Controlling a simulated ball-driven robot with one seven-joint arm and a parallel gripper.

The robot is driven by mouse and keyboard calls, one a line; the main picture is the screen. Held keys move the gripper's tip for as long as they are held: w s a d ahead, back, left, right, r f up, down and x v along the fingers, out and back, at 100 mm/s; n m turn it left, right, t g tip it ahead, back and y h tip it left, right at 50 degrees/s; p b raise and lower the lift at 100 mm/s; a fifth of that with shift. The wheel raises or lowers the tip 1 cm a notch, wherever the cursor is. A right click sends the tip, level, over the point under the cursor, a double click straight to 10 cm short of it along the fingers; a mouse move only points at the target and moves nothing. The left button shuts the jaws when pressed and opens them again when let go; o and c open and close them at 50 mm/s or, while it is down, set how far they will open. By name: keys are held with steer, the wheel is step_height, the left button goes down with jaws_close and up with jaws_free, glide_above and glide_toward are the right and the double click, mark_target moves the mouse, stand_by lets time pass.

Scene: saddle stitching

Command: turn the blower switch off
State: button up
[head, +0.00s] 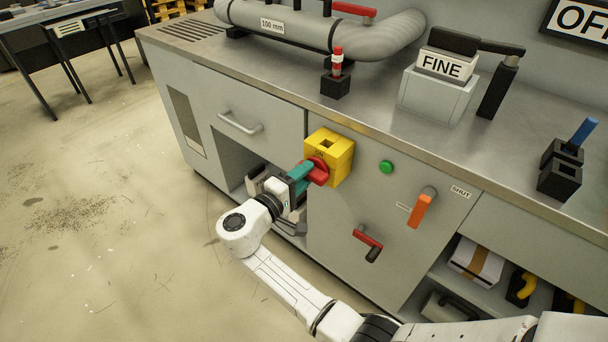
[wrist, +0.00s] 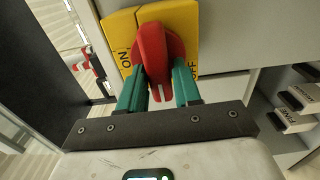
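The blower switch is a yellow box (head: 343,158) with a red rotary knob (head: 318,171), on the front of the grey bench. In the wrist view the red knob (wrist: 156,52) stands upright on the yellow plate (wrist: 120,25), between an ON mark at left and an OFF mark at right. My gripper (wrist: 160,80) has its two teal fingers on either side of the knob's ridge, close against it. In the head view my gripper (head: 303,172) meets the knob from the left; one finger is largely hidden there.
A green button (head: 386,167), an orange lever (head: 420,210) beside a SHUT label and a red-handled lever (head: 368,241) sit right of the switch. A drawer handle (head: 240,123) is at left. The floor at left is open.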

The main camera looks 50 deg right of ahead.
steer(key=o, duration=0.3)
steer(key=a, duration=1)
steer(key=shift+s+a, duration=0.2)
steer(key=shift+a, duration=0.2)
